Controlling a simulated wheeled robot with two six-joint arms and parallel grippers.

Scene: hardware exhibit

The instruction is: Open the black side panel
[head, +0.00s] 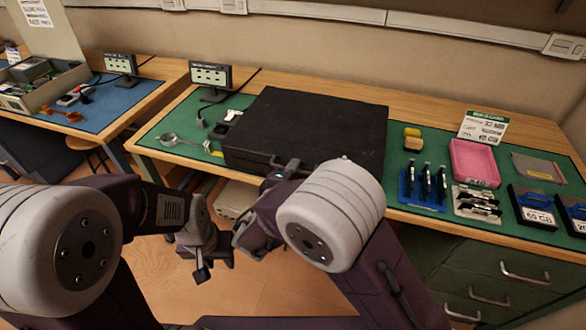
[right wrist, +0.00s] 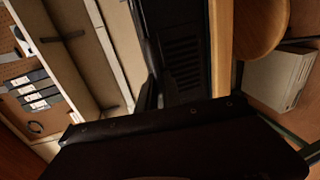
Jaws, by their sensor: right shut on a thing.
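The black computer case (head: 232,161) lies flat on the green mat, with the black side panel (head: 320,115) as its broad top face. The panel looks flat and closed. My right gripper (head: 287,170) is at the case's front edge, shut on the panel's edge; my arm hides part of the contact. In the right wrist view the vented case side (right wrist: 182,60) is close by, and a dark shape with small round fasteners fills the bottom. My left gripper (head: 204,262) hangs in front of the table, below and left of the case, apart from it; its jaw opening is unclear.
On the mat right of the case are a pink tray (head: 474,163), a blue holder (head: 422,190), a sign (head: 484,127) and labelled drives (head: 532,207). A small display (head: 210,76) stands behind left. A pale box (head: 236,200) is under the table; it also shows in the wrist view (right wrist: 279,75).

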